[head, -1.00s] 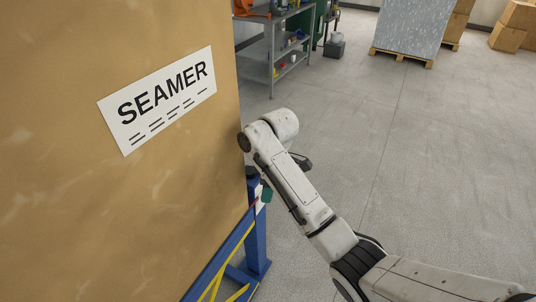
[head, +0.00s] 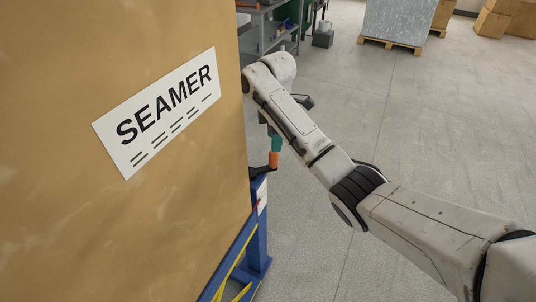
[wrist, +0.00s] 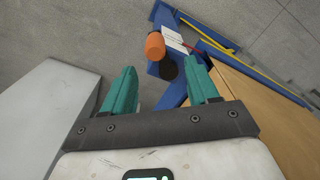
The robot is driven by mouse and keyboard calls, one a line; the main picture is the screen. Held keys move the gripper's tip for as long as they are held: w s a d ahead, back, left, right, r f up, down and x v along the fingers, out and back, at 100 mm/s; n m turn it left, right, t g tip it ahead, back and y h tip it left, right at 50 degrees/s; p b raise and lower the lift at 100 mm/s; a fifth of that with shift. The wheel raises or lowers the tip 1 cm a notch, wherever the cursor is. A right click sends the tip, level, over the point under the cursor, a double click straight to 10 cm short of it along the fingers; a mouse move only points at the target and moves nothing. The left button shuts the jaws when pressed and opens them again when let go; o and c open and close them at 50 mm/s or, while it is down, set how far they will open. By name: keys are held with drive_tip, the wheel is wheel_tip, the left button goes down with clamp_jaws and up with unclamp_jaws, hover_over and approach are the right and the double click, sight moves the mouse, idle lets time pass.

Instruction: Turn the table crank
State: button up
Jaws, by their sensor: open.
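The table crank has an orange handle (head: 273,159) on a black arm (head: 260,171). It sits at the top of the blue table leg (head: 257,235), beside the big carton. In the wrist view the orange handle (wrist: 155,46) lies beyond the fingertips, roughly between them. My gripper (head: 276,143) has teal fingers and is just above the handle in the head view. In the wrist view my gripper (wrist: 162,72) is open with nothing between its fingers. My arm hides part of the gripper in the head view.
The large brown carton (head: 180,215) labelled SEAMER stands close on the left, above a blue frame with yellow bars. A grey shelf bench (head: 262,30) is behind it. A wrapped pallet load (head: 398,18) stands at the back. The floor at right is clear.

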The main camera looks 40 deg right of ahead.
sight(274, 158)
drive_tip(key=shift+w+d, duration=0.25)
drive_tip(key=shift+w, duration=0.05)
drive_tip(key=shift+f, duration=0.3)
wheel_tip(274, 158, down, 10)
drive_tip(key=shift+r, duration=0.1)
clamp_jaws()
idle(0.4)
